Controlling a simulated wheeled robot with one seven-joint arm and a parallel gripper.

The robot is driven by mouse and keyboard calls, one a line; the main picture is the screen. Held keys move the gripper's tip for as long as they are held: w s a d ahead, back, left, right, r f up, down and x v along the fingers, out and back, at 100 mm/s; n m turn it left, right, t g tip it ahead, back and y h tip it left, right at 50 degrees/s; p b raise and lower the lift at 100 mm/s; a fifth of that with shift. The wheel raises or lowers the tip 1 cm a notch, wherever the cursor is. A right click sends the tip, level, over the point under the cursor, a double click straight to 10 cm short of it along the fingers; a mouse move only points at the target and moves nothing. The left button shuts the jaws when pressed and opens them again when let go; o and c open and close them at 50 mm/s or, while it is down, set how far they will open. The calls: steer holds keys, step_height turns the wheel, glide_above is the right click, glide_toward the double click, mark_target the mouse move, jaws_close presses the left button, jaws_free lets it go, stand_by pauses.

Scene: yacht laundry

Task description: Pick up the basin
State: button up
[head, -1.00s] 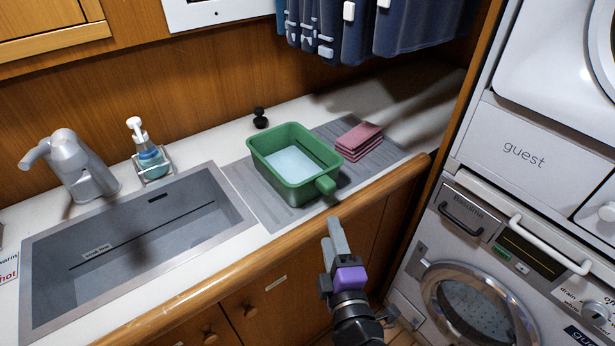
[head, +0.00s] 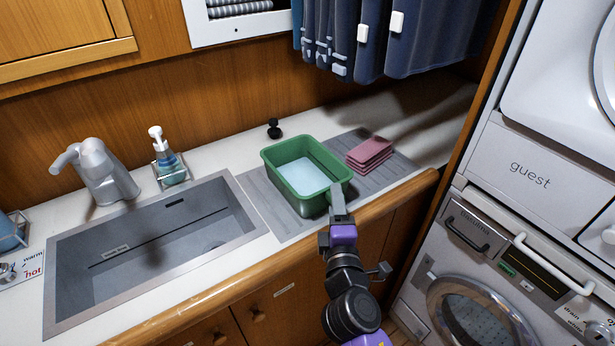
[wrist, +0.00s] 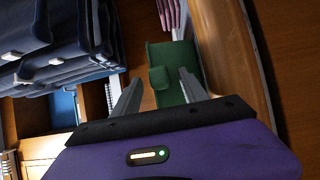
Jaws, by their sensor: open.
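The green basin (head: 283,186) stands upright on the grey ribbed mat (head: 262,206) on the counter, right of the sink. Its inside shows a pale, light blue surface. In the head view my gripper (head: 338,192) is at the basin's near right corner and covers the basin's handle. In the wrist view the basin's green handle (wrist: 159,78) lies ahead between my open fingers (wrist: 158,86), with the green wall (wrist: 170,55) behind it. The fingers stand apart; I cannot tell whether either one touches the handle.
Folded pink cloths (head: 369,154) lie right of the basin. The sink (head: 150,250), faucet (head: 105,172) and soap bottle (head: 167,160) are to the left. A wooden edge (head: 385,200) runs along the counter front. Blue garments (head: 375,40) hang above; the washer (head: 480,260) stands at right.

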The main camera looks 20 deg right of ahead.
steer(key=shift+w+d, duration=0.1)
steer(key=shift+w, duration=0.4)
jaws_close()
steer(key=shift+f, duration=0.1)
stand_by(0.9)
